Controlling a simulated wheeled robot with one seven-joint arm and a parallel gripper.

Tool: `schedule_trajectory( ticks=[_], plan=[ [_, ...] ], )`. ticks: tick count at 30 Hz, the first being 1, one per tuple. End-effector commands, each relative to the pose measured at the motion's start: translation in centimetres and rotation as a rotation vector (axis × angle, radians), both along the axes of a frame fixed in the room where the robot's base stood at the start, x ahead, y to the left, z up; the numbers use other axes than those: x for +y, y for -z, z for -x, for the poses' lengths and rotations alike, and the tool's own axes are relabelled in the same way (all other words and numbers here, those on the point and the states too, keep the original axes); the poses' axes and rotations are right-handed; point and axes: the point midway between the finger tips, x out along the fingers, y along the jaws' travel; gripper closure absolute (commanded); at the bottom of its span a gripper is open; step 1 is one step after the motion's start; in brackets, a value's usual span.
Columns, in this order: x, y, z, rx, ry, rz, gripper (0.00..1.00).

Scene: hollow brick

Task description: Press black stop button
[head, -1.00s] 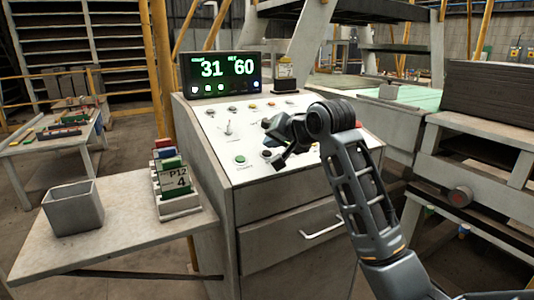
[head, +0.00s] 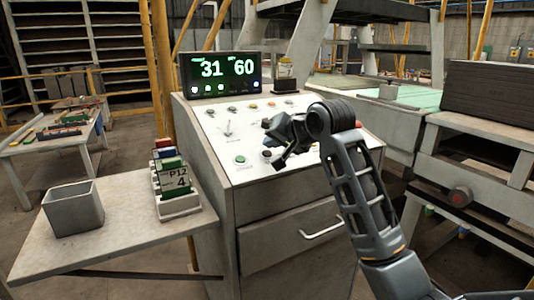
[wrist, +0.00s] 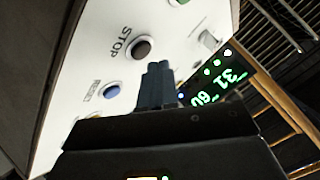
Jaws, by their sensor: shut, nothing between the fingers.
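The black stop button (wrist: 141,48) is a round dark cap in a pale ring on the white control panel (wrist: 85,60), beside the printed word STOP. In the wrist view my gripper (wrist: 157,66) has its fingers together and empty. Its tips appear just below and right of the button in that picture; whether they touch it I cannot tell. In the head view my gripper (head: 280,163) is low over the front part of the panel (head: 222,145). The stop button (head: 267,155) shows there as a small dark spot next to the fingers.
A blue button (wrist: 112,91) is near the stop button, and a green button (head: 240,160) is to the left. A display (head: 225,74) reading 31 and 60 stands behind the panel. A side table (head: 120,225) holds a grey bin (head: 73,212) and a card rack (head: 180,206).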

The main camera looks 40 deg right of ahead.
Motion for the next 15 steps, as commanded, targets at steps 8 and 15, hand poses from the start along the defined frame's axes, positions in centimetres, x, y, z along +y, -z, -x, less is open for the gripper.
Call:
schedule_trajectory(
  ticks=[8, 15],
  plan=[
    [0.01, 0.01, -0.01, 0.0, 0.0, 0.0, 1.0],
    [0.0, 0.55, -0.17, 0.0, 0.0, -0.001, 1.0]
  ],
)
